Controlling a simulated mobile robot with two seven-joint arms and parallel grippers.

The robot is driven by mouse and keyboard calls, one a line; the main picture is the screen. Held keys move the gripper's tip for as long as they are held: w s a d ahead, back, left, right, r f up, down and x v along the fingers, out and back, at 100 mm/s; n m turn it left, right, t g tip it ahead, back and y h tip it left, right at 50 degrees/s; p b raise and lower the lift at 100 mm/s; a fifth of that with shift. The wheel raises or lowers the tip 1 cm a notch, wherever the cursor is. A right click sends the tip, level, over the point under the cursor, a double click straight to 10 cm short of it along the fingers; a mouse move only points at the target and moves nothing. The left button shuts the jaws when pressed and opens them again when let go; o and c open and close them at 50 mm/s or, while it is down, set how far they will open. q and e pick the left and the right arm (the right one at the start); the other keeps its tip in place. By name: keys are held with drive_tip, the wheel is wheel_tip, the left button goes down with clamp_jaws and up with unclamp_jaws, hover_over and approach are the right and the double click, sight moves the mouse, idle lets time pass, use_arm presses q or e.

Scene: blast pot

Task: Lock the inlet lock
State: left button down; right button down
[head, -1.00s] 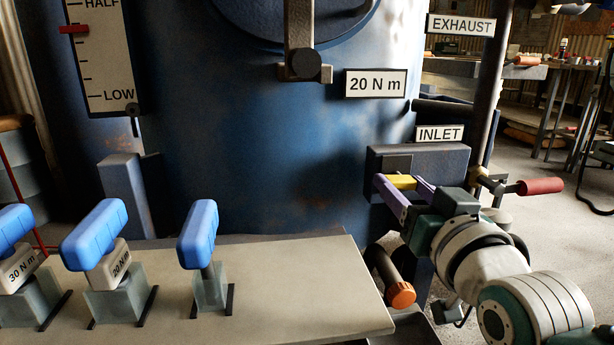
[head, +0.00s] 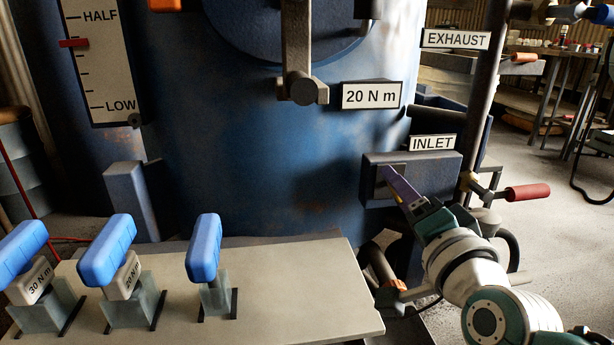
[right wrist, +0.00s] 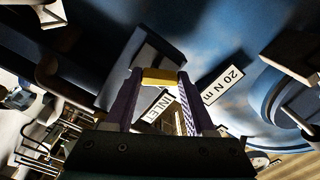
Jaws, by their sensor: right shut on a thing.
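The inlet lock's blue-grey box (head: 437,166) sits on the blue pot below the INLET label (head: 432,143). A dark square recess shows on its front. My right gripper (head: 388,176) has its purple fingers at this recess, seen nearly edge-on in the head view. In the right wrist view, my right gripper (right wrist: 157,90) is shut on a short yellow bar (right wrist: 158,77) held between its fingertips. My left gripper is not in view.
A red-handled valve (head: 527,192) stands on the pipe right of the box. A pale table (head: 290,285) at lower left holds blue T-handled tools (head: 204,248) in stands.

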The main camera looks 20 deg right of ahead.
drive_tip(key=shift+d+m, duration=0.2)
drive_tip(key=shift+m, duration=3)
drive_tip(key=shift+c, duration=1.2)
unclamp_jaws()
drive_tip(key=shift+s, duration=0.15)
